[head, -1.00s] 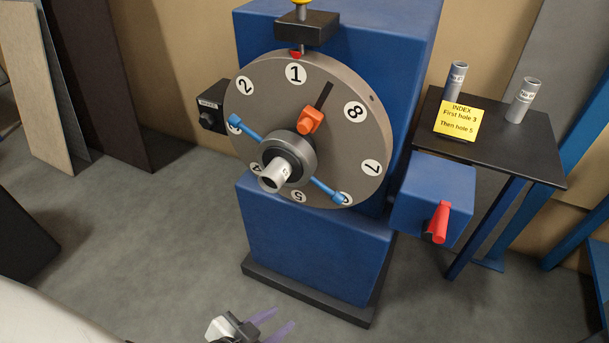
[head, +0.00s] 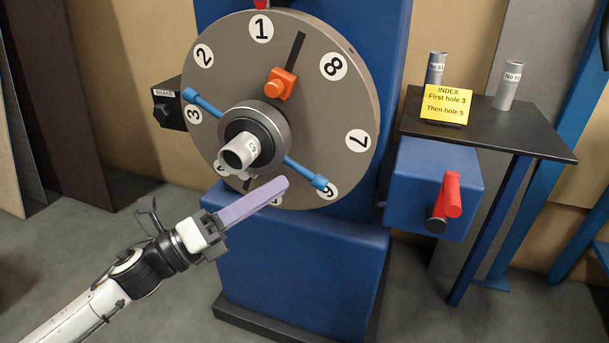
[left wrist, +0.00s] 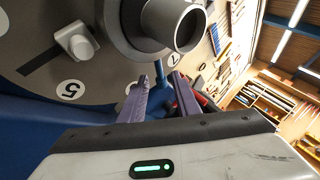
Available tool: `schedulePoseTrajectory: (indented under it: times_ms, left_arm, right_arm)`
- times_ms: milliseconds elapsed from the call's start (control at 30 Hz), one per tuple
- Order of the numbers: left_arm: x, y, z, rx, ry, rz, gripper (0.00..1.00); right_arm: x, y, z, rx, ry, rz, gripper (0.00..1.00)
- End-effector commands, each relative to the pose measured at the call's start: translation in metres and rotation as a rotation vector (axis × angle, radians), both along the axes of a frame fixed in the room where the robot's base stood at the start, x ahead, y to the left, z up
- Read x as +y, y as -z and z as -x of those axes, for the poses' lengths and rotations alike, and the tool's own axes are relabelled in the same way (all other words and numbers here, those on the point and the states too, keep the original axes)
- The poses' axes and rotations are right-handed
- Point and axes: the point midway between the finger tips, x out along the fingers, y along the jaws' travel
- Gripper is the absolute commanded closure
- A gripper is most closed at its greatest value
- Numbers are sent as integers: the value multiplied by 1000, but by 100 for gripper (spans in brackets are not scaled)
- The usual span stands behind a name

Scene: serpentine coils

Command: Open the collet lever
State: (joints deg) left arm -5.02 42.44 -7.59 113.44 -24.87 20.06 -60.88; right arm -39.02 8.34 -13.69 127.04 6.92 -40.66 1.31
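A red lever (head: 449,197), the likely collet lever, stands upright on the front of a blue box (head: 415,160) right of the dial. No label names it. My left gripper (head: 283,185) is in front of the lower part of the numbered dial (head: 340,110), left of and apart from the red lever. In the left wrist view its two purple fingers (left wrist: 166,78) are spread and empty. A bit of red (left wrist: 205,101) shows beyond them; I cannot tell for certain that it is the lever. My right gripper is not in view.
A hub with a white tube (head: 240,151) and blue handles (head: 305,173) juts from the dial, close to my left fingers. An orange knob (head: 280,84) sits above. A black table (head: 540,140) at the right holds two tubes and a yellow card (head: 446,104).

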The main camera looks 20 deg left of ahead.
Motion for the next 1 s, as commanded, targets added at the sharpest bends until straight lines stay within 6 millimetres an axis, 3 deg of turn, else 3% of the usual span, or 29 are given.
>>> schedulePoseTrajectory:
  times_ms: [400, 867, 1000]
  left_arm:
    - [-39, -17, -47, 1, -1, 4, 71]
    - [-46, -18, -55, 4, -1, 4, 71]
    - [-45, -18, -55, 4, -1, 4, 94]
  right_arm:
    - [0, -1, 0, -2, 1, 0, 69]
    - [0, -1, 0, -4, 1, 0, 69]
    - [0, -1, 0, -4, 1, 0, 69]
